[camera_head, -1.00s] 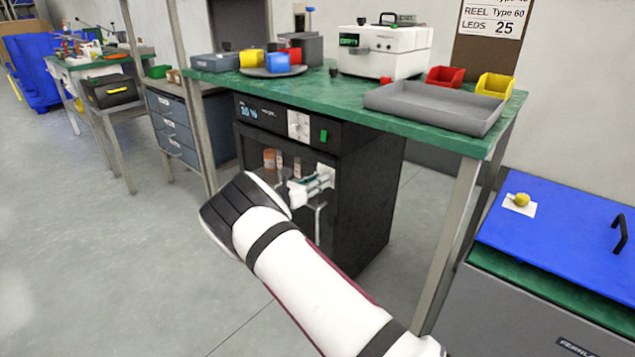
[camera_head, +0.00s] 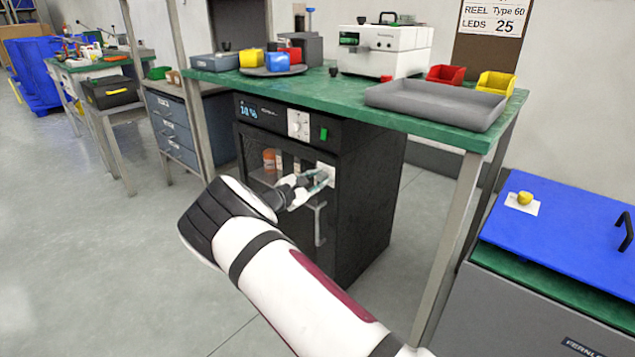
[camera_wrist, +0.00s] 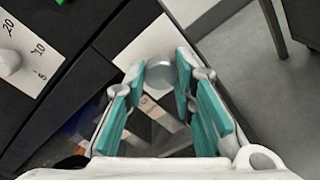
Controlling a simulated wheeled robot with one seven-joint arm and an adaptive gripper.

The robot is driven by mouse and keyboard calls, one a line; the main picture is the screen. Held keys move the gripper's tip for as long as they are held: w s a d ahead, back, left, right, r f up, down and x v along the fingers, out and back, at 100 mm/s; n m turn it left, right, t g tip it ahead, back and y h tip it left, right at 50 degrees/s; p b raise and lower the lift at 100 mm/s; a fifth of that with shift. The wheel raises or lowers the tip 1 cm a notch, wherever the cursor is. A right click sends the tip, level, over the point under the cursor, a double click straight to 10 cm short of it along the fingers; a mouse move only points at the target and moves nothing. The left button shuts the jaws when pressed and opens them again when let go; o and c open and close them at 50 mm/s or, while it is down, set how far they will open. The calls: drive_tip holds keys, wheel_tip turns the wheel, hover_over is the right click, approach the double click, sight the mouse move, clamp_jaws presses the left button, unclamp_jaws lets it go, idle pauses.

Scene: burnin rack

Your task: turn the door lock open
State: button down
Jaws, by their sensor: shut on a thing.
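The black burn-in cabinet (camera_head: 365,210) stands under the green bench and has a glass door with a vertical handle (camera_head: 319,222). The door lock, a round silver knob (camera_wrist: 161,74) on a white plate (camera_wrist: 143,45), is at the upper right of the door. My gripper (camera_head: 322,179) reaches the white plate from the left. In the wrist view the teal-padded fingers are shut on the lock knob, one on each side. In the head view the fingers hide the knob. The wrist appears rolled, with the plate tilted in the wrist view.
The green bench (camera_head: 440,130) overhangs the cabinet, with a grey tray (camera_head: 437,105) at its right end. A bench leg (camera_head: 452,240) stands right of the cabinet. A blue-lidded grey chest (camera_head: 570,225) is at the right. The floor at left is clear.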

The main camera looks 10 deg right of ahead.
drive_tip(key=shift+m, duration=0.5)
drive_tip(key=c, duration=1.3)
unclamp_jaws()
drive_tip(key=v, duration=1.2)
drive_tip(key=shift+f, duration=0.1)
